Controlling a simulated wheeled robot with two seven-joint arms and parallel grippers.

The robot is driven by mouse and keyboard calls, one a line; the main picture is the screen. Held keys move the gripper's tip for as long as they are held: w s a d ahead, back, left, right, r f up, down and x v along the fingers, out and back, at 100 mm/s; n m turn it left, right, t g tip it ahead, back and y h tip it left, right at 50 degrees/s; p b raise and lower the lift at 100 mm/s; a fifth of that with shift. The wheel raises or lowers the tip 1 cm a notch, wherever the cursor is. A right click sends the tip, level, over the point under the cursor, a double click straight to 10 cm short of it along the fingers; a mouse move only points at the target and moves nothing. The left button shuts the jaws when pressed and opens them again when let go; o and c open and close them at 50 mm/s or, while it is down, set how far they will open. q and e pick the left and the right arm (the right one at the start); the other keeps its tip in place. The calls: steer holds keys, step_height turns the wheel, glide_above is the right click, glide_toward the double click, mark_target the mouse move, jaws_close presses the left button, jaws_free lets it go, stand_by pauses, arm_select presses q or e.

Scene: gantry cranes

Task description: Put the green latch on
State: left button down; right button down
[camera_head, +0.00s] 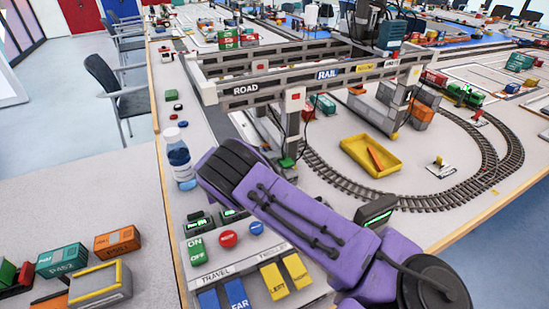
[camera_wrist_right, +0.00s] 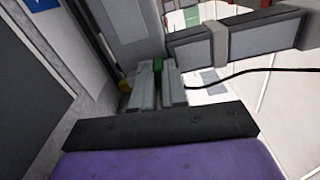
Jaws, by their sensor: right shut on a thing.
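The green latch (camera_wrist_right: 158,62) is a small green piece that shows between the fingertips of my right gripper (camera_wrist_right: 158,75) in the right wrist view. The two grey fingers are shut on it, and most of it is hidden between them. It is close beside a grey upright of the crane; I cannot tell whether they touch. In the head view a small green piece (camera_head: 286,162) shows at the foot of the near crane leg (camera_head: 292,120), just beyond my purple right arm. My left gripper is not in view.
The near gantry beam (camera_head: 295,90) spans above this spot. A control panel (camera_head: 225,268) with buttons lies in front, partly under my right arm. A bottle (camera_head: 178,152) stands at the left table edge. A yellow tray (camera_head: 371,156) and curved track lie to the right.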

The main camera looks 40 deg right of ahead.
steer(key=shift+f+n, duration=0.3)
steer(key=shift+n, duration=0.2)
steer(key=c, duration=1.2)
jaws_free()
steer(key=shift+o, duration=0.2)
steer(key=shift+a, duration=0.1)
